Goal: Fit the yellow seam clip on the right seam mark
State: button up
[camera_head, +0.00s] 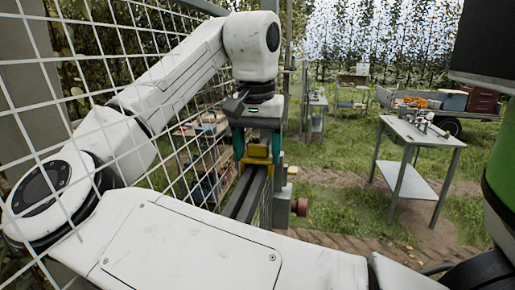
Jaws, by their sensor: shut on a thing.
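The yellow seam clip (257,151) is between the teal fingers of my gripper (257,157), near the picture's middle. My gripper points down and is shut on the clip. The clip is at the far end of a long dark beam (242,196), in line with its top. I cannot tell whether it touches the beam or is just above it. No seam mark can be made out; the clip, the fingers and my arm hide part of the beam.
A white wire mesh (60,90) stands close on the left, near my arm. Shelves with crates (203,160) show behind it. A red round part (300,207) is right of the beam. A metal table (420,133) with tools and a loaded trailer (440,103) stand right, with open grass between.

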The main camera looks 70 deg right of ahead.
jog(key=shift+f, duration=0.45)
dwell(0.3)
jog(key=o, duration=1.1)
notch_tip(320, 180, up, 11)
jog(key=a, duration=0.1)
jog(key=shift+a+b, duration=0.15)
jog(key=shift+b, duration=0.3)
jog(key=shift+s+f, duration=0.1)
jog(key=shift+f, duration=0.05)
